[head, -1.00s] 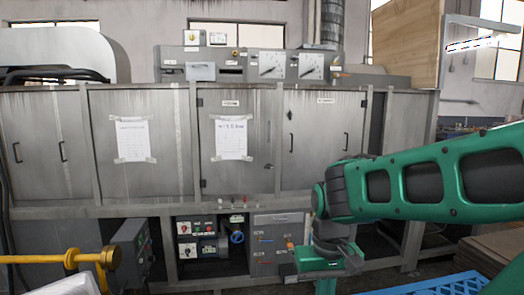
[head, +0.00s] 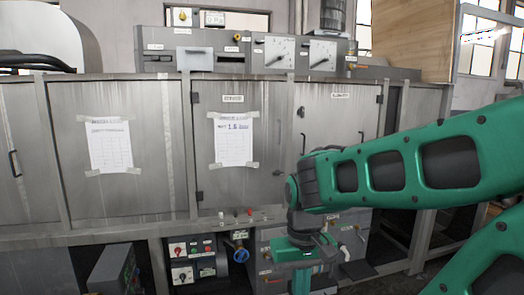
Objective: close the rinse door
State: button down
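A grey metal washer cabinet with several doors stands in front of me. The middle door (head: 231,180) carries a taped paper sheet, with a small label above it and hinges on its left edge. The door to its right (head: 335,120) has a label, a knob and dark handles. The labels are too small to read surely, so I cannot tell which is the rinse door. Both doors look flush or nearly so; a small gap could not be made out. My gripper (head: 300,256) points down in front of the lower cabinet, apart from the doors. Its fingertips are not clear.
My green arm reaches in from the right and covers part of the right door's lower area. A dark opening (head: 390,120) lies right of that door. Control boxes (head: 196,262) sit in the lower frame. Gauges and switches (head: 290,57) stand on top.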

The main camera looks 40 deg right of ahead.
aim_at(240, 127)
jog(key=z, duration=0.15)
jog(key=i, duration=0.9)
jog(key=z, duration=0.95)
